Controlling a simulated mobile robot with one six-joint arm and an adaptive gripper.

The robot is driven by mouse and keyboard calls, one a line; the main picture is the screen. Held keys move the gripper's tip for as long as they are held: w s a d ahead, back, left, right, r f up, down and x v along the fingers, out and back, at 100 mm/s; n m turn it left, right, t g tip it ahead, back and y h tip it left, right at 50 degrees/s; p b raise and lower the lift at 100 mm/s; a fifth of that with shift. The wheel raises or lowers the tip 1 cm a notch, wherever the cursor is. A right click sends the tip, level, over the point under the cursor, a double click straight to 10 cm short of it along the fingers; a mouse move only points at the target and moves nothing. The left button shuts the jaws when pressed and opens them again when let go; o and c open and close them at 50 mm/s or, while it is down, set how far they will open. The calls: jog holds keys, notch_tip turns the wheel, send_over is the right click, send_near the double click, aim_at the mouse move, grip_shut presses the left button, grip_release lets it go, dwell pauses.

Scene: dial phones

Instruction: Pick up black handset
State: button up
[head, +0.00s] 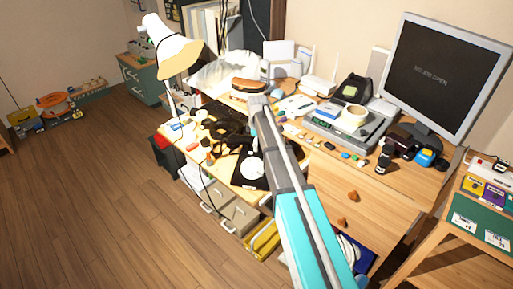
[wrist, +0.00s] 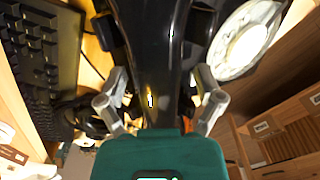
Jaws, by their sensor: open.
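The black handset (wrist: 158,65) runs up the middle of the wrist view, glossy and close to the camera. My gripper (wrist: 155,38) is open, with one finger on each side of the handset. I cannot tell whether either finger touches it. A white dial (wrist: 243,40) of the phone shows at the right of the wrist view. In the head view the black dial phone (head: 246,180) with its white dial sits at the desk's front edge, partly behind my arm. My gripper's fingers cannot be made out in the head view.
A black keyboard (wrist: 38,60) lies left of the handset. The wooden desk (head: 345,185) is crowded with small items, a grey device with a tape roll (head: 354,117), and a monitor (head: 437,75). A white lamp (head: 178,55) stands at the left.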

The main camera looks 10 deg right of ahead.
dwell(0.6)
grip_shut()
